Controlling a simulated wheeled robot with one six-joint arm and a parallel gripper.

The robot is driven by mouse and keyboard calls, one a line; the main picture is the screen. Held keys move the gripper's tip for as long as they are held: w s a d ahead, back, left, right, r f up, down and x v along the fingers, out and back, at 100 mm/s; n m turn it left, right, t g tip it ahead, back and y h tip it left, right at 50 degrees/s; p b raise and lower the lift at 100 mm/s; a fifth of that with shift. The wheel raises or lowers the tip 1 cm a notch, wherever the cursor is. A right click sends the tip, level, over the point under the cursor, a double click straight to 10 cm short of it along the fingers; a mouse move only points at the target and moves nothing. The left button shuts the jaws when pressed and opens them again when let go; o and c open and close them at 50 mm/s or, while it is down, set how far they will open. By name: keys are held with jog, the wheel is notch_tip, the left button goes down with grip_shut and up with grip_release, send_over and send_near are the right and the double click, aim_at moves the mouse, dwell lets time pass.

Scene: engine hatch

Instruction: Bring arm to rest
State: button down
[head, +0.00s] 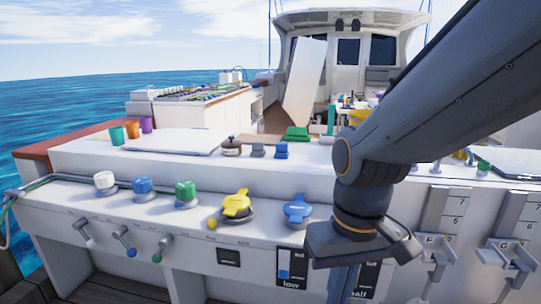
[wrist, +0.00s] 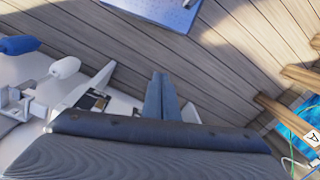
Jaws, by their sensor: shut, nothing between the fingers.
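My arm (head: 440,100) reaches in from the upper right of the head view and bends down at a dark wrist. My gripper (head: 343,284) hangs in front of the white console's front face, partly hiding the level panels there. In the wrist view my gripper (wrist: 160,90) shows as two grey-blue fingers side by side, with nothing held between them. I cannot tell from the head view how far the fingertips stand from the console.
The console (head: 140,172) carries a white knob (head: 104,182), blue knob (head: 143,187), green knob (head: 186,192), yellow valve (head: 236,204) and blue valve (head: 298,210). Metal brackets (head: 510,255) stick out at right. Wooden decking (wrist: 230,60) and a blue panel (wrist: 155,12) show in the wrist view.

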jog(key=d+r+m+p, duration=0.2)
jog(key=d+r+p, duration=0.5)
jog(key=p, duration=0.8)
jog(key=shift+d+r+h, duration=0.3)
jog(key=shift+d, duration=0.35)
